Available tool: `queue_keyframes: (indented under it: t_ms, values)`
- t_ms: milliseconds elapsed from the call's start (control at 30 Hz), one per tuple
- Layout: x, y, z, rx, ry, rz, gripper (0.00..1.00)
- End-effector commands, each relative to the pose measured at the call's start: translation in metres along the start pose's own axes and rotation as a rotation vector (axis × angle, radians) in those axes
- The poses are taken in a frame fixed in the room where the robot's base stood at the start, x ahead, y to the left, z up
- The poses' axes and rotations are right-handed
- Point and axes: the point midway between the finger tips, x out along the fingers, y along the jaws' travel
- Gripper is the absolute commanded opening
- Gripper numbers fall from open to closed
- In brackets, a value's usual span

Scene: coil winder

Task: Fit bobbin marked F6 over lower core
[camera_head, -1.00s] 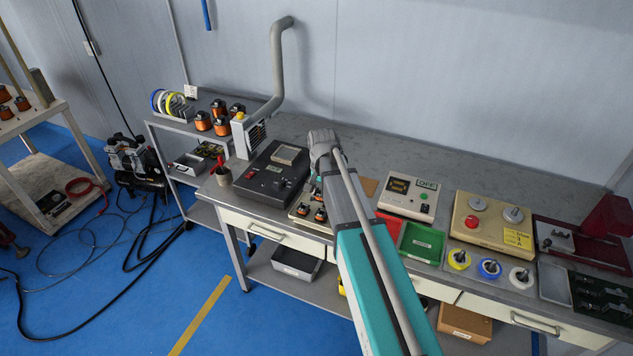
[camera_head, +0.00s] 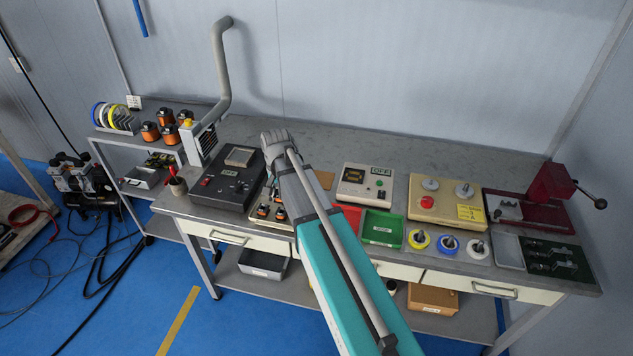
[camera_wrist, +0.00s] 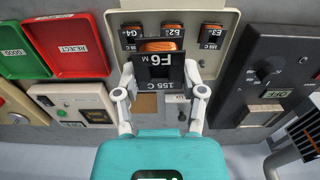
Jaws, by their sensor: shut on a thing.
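The bobbin marked F6 (camera_wrist: 160,65) is in my gripper (camera_wrist: 160,90), which is shut on it in the wrist view. It has a dark flange with white lettering and copper winding showing behind. It appears to hang in front of the cream bobbin tray (camera_wrist: 227,60), where bobbins marked G4 (camera_wrist: 131,31), E2 (camera_wrist: 172,30) and E3 (camera_wrist: 211,31) sit.
The black control unit (camera_head: 232,185) stands beside the bobbin tray. Right of my arm are a green bin (camera_head: 382,228), an OFF-marked meter (camera_head: 366,187), a beige two-post box (camera_head: 445,203) and a dark green fixture plate (camera_head: 550,258). The bench's back strip is clear.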

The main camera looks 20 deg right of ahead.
Motion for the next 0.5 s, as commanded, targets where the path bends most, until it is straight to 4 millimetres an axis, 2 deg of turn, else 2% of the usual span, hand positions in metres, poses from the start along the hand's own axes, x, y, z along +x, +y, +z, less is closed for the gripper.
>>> queue_keyframes:
  t_ms: [267,500]
  values:
    - [-0.020,0.000,0.000,0.000,0.000,0.000,0.04]
    - [-0.054,0.000,0.000,0.000,0.000,0.000,0.04]
